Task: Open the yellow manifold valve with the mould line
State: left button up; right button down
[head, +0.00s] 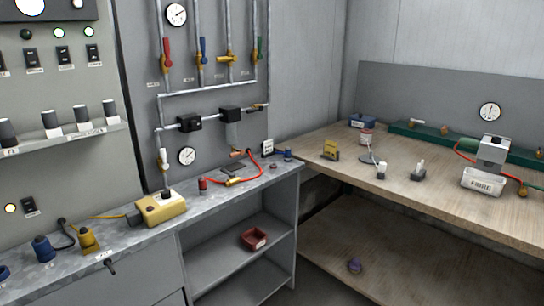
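The manifold on the grey back panel has a row of valves on vertical pipes. The yellow valve (230,58) is third from the left, and its yellow handle lies roughly crosswise to its pipe. The red-handled valve (167,50), blue-handled valve (202,48) and green-handled valve (254,52) have handles standing roughly along their pipes. Small labels under the valves are too small to read, so I cannot tell which one names the mould line. Neither of my grippers is in view.
A metal counter (120,243) runs below the panel, with a yellow box (160,208) and a red hose (247,178) on it. A wooden bench (400,195) at right holds a white tray (482,181) and small parts. A control panel (60,110) stands at left.

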aim_at(233, 59)
jog(key=i+j+u, duration=0.1)
jog(key=i+j, duration=0.25)
jog(key=j, duration=0.15)
jog(key=i+j, duration=0.3)
jog(key=j, duration=0.2)
jog(key=j+u, duration=0.05)
